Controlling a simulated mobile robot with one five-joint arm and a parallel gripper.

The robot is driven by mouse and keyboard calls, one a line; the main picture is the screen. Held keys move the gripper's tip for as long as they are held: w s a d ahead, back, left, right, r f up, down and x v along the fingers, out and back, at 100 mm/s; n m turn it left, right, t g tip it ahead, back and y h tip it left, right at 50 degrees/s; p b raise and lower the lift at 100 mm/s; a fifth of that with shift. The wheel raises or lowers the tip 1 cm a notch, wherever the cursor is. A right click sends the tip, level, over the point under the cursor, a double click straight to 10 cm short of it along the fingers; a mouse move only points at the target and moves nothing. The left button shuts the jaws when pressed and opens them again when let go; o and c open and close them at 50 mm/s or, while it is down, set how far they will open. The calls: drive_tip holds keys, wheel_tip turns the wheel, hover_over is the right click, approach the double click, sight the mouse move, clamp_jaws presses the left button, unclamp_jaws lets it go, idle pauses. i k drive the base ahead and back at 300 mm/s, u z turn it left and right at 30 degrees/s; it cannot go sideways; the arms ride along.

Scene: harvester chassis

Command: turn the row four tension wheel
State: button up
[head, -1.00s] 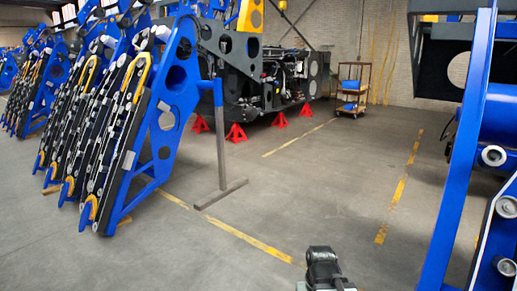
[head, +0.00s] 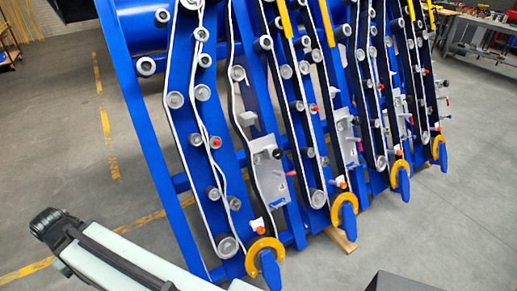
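A blue harvester header stands before me with several rows side by side. Each row carries a belt, grey rollers and a blue tip with an orange-yellow ring, as on the nearest row's tip (head: 265,258). Light grey plates sit low between the rows; the nearest plate (head: 270,178) has red and blue handles beside it. Small red-orange parts (head: 256,226) sit above the tips. No row number is readable, so I cannot tell which row is four or which part is its tension wheel. My pale arm link shows at lower left, clear of the rows; my gripper's fingers are not visible.
Wooden blocks (head: 341,240) lie under the row tips. A workbench (head: 485,40) with tools stands at the back right. Grey floor (head: 440,240) is open at the right front. Yellow floor lines (head: 105,125) cross the floor at left.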

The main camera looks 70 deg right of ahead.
sight(277, 153)
drive_tip(key=z, duration=0.85)
drive_tip(key=k, duration=0.8)
drive_tip(key=z, duration=0.6)
drive_tip(key=i, duration=0.5)
